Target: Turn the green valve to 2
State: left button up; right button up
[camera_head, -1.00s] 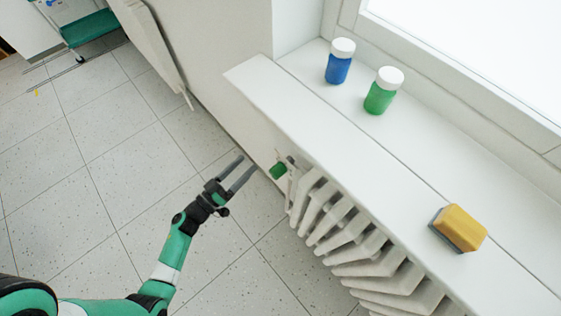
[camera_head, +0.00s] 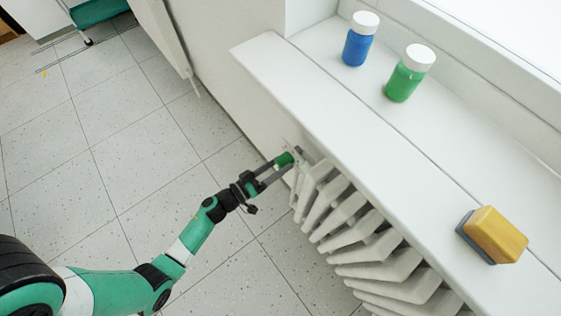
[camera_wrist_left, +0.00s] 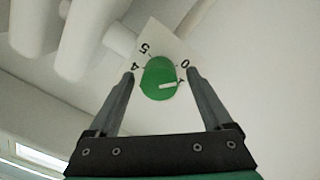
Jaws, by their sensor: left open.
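The green valve (camera_head: 285,159) is a round knob at the upper end of the radiator, below the sill. In the left wrist view the knob (camera_wrist_left: 158,76) sits in front of a white dial plate (camera_wrist_left: 165,42). The digits 5, 4 and 0 show, with a partly hidden mark, perhaps a 1, at the knob's right edge. The knob's white pointer line points right, close to that mark. My left gripper (camera_head: 281,166) is open, with one finger on each side of the knob; I cannot tell whether they touch it. My right gripper is out of view.
The white radiator (camera_head: 345,215) runs below the window sill (camera_head: 350,130). On the sill stand a blue jar (camera_head: 358,45), a green jar (camera_head: 405,78) and a yellow sponge (camera_head: 493,235) with a grey base. The tiled floor left of the radiator is clear.

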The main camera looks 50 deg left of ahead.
pick_arm(q)
jog(key=shift+w, duration=0.5)
grip_shut()
jog(key=shift+r, duration=0.1)
